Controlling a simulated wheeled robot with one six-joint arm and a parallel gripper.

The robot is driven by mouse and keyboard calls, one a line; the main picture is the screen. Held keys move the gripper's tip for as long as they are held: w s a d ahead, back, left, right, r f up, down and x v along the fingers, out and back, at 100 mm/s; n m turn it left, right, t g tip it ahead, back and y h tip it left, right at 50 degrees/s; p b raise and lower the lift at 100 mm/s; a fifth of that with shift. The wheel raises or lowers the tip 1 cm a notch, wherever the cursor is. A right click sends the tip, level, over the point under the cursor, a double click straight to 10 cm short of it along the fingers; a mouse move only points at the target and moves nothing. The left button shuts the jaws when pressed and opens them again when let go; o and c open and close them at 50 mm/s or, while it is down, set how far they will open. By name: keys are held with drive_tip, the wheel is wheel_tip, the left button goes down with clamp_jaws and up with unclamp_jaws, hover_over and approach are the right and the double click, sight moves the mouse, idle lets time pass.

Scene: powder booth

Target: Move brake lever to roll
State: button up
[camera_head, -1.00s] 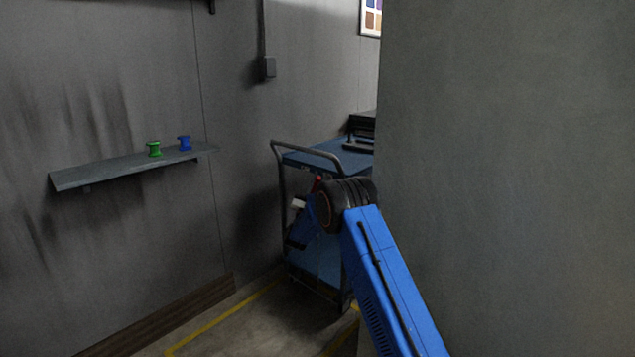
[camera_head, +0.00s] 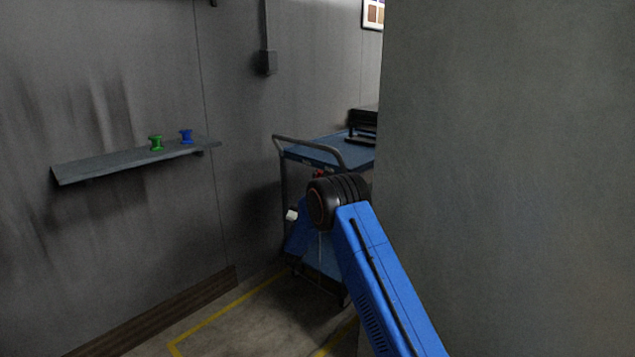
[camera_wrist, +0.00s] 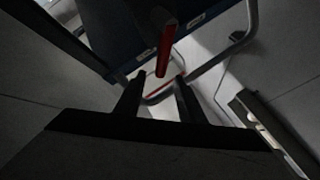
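The brake lever is a red bar (camera_wrist: 166,48) on the cart in the wrist view. A small bit of red (camera_head: 319,173) shows just above my arm's black joint in the head view. The cart (camera_head: 310,155) has a blue top and a grey tube handle. My gripper (camera_wrist: 159,80) is open, its two dark fingers apart. The lever's lower end appears between or just beyond the fingertips; I cannot tell which, and see no clear contact. In the head view my arm hides the gripper. White labels show on the cart edge, too small to read.
A large grey wall panel (camera_head: 510,180) stands close on the right and hides part of the cart. A wall shelf (camera_head: 110,167) at left holds a green spool (camera_head: 156,143) and a blue spool (camera_head: 186,136). Yellow lines (camera_head: 225,312) mark the floor. A black item (camera_head: 363,125) lies on the cart.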

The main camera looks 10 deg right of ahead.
drive_tip(key=v, duration=1)
drive_tip(key=shift+w, duration=0.1)
wheel_tip(320, 180, up, 14)
drive_tip(key=d+n+y, duration=0.3)
drive_tip(key=n+y, duration=0.2)
drive_tip(key=y, duration=0.4)
drive_tip(key=s+r+n+g+y, duration=0.3)
drive_tip(key=s+r+y, duration=0.1)
drive_tip(key=s, duration=0.6)
drive_tip(key=s+r+n+g+y, duration=0.2)
drive_tip(key=s+r+g+y, duration=0.1)
drive_tip(key=s, duration=0.7)
drive_tip(key=s+d+f+n+g, duration=0.1)
drive_tip(key=s+d+f+g, duration=0.1)
drive_tip(key=s, duration=1.3)
drive_tip(key=s+d+f+n+g, duration=0.1)
drive_tip(key=s+d+f+g, duration=0.2)
drive_tip(key=s, duration=1.3)
drive_tip(key=s+d+f+n+g, duration=0.1)
drive_tip(key=s+f+g, duration=0.4)
drive_tip(key=s, duration=1)
drive_tip(key=shift+s+d+f, duration=0.3)
drive_tip(key=shift+d+f, duration=0.55)
